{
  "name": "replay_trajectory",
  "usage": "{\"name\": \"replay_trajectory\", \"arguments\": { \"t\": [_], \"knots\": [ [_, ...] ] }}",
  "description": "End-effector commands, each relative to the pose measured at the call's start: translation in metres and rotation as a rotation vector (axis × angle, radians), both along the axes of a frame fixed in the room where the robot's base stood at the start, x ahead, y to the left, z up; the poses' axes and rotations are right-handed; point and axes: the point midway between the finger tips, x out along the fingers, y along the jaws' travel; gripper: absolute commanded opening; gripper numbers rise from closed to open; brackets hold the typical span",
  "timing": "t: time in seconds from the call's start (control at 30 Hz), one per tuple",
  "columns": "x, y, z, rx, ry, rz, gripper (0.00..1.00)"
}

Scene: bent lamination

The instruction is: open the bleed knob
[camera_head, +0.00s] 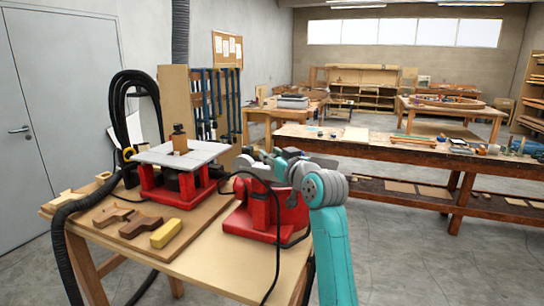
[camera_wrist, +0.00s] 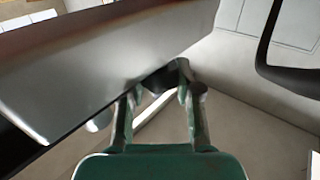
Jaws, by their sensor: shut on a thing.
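My gripper (camera_wrist: 162,84) reaches up in the wrist view with its two green fingers closed about a small dark piece (camera_wrist: 158,79), which looks like the bleed knob. The piece sits under the edge of a large grey metal plate (camera_wrist: 90,75), and the fingers partly hide it. In the head view my teal arm rises in front of a red machine (camera_head: 262,210) on the wooden bench (camera_head: 195,260). My gripper end is over the machine's grey top, and the knob cannot be made out there.
A second red machine with a grey table (camera_head: 185,152) stands to the left. A yellow block (camera_head: 166,233) and brown wooden pieces (camera_head: 140,225) lie in front of it. Black hoses and a cable (camera_head: 279,250) run near my arm. A long workbench (camera_head: 400,153) stands behind at right.

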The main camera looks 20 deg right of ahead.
Motion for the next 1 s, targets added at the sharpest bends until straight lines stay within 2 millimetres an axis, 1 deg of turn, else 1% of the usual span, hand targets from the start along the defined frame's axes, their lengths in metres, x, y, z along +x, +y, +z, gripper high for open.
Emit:
{"name": "replay_trajectory", "arguments": {
  "t": [0.2, 0.23, 0.27, 0.3, 0.33, 0.8, 1.0],
  "knots": [
    [0.0004, -0.0001, -0.0010, 0.001, 0.002, -0.001, 0.00],
    [0.0004, -0.0001, -0.0010, 0.001, 0.002, -0.001, 0.41],
    [0.0004, -0.0001, -0.0010, 0.001, 0.002, -0.001, 0.49],
    [0.0004, -0.0001, -0.0009, 0.001, 0.002, -0.001, 0.59],
    [0.0003, -0.0001, -0.0008, 0.000, 0.002, -0.001, 0.60],
    [0.0000, -0.0006, 0.0001, -0.001, 0.000, -0.006, 0.60],
    [0.0000, 0.0005, -0.0001, -0.001, 0.001, -0.056, 0.60]
  ]
}}
